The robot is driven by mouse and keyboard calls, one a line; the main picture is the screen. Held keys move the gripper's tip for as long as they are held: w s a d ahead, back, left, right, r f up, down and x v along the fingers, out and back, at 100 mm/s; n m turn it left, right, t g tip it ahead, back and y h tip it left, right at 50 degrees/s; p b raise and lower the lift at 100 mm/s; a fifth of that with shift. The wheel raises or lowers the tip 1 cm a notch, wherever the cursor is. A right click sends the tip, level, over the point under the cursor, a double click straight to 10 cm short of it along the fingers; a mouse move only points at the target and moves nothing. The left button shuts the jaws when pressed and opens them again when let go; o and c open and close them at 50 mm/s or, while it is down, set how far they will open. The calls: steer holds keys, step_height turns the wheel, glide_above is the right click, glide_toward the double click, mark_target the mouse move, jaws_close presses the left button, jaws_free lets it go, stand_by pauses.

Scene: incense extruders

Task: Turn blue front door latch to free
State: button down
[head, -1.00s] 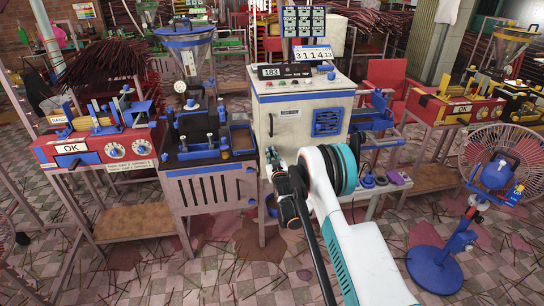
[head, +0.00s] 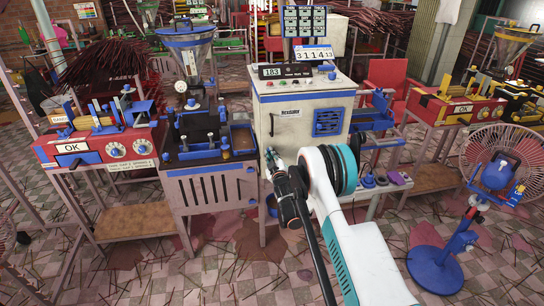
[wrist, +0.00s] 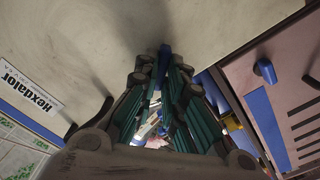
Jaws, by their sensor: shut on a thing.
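The blue front door latch (wrist: 165,57) shows in the wrist view as a small blue piece between my fingertips, against the pale door. My gripper (wrist: 163,70) is shut on it, and the fingers hide much of it. In the head view my gripper (head: 272,160) is at the lower left of the white cabinet's front (head: 292,135). The latch cannot be made out there. How far the latch is turned cannot be told.
A dark curved door handle (wrist: 90,118) and a Hexdalor label (wrist: 28,87) are on the cabinet front. A blue standing fan (head: 435,265) is at the right. A low shelf with small parts (head: 380,182) lies right of my arm.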

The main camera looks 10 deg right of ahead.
steer(key=c, duration=1.7)
jaws_free()
steer(key=shift+s, duration=0.1)
steer(key=s, duration=0.7)
steer(key=shift+s, duration=0.2)
